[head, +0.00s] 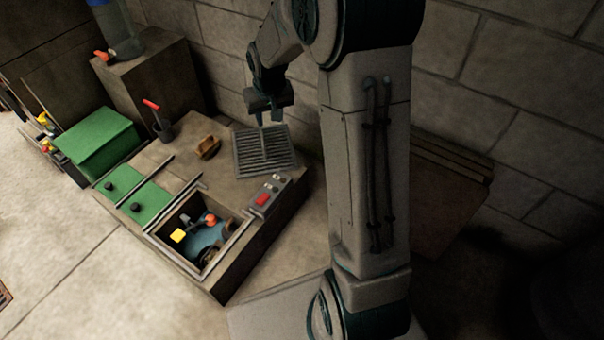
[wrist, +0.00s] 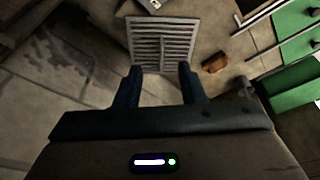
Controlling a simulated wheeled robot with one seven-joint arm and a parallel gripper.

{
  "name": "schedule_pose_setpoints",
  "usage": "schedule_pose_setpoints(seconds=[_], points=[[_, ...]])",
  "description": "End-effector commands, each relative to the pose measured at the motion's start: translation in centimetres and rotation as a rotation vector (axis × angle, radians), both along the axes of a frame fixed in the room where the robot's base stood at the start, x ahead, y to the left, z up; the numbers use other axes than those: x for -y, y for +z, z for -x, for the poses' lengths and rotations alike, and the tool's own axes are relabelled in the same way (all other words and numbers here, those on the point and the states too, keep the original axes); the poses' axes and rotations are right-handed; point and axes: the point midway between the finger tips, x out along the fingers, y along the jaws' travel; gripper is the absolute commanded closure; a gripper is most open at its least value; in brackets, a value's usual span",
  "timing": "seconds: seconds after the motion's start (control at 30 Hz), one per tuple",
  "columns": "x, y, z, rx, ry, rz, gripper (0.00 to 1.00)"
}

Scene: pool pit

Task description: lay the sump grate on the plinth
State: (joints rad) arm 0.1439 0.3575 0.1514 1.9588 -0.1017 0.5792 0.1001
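The sump grate (head: 264,150) is a grey slatted square with a raised bar across its middle. It lies flat at the back right of the stone block's top; it also shows in the wrist view (wrist: 163,40), just beyond my fingertips. My gripper (head: 268,116) is above the grate's back edge, pointing down. In the wrist view my gripper's (wrist: 160,68) two fingers are spread wide with nothing between them. I cannot tell for sure which block is the plinth; a tall stone block (head: 155,85) stands at the back left, and a low stepped one (head: 450,195) is partly behind my arm.
The stone block (head: 220,178) has an open pit (head: 203,235) with pipework and green covers (head: 140,200) to its left. A control box with a red button (head: 263,198), a brown object (head: 207,147) and a red-handled lever (head: 158,120) stand near the grate. The wall is close behind.

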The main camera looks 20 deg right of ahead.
Motion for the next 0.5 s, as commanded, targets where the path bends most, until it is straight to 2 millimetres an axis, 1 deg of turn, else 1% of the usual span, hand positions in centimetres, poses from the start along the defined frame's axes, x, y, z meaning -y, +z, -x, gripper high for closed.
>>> schedule_pose_setpoints(seconds=[0.03,0.17,0.2,0.27,0.3,0.33,0.4,0.5], points=[[-0.1,1.6,2.0,-0.004,0.006,0.011,0.64],[-0.4,4.1,7.2,-0.036,0.014,0.026,0.64],[-0.4,4.8,8.8,-0.045,0.015,0.029,0.64],[-0.5,5.7,11.3,-0.058,0.019,0.032,0.64],[-0.6,6.2,12.9,-0.067,0.020,0.032,0.64],[-0.6,6.5,14.2,-0.073,0.020,0.032,0.64],[-0.7,7.1,17.1,-0.088,0.025,0.030,0.64],[-0.9,7.5,20.8,-0.109,0.029,0.021,0.64]])
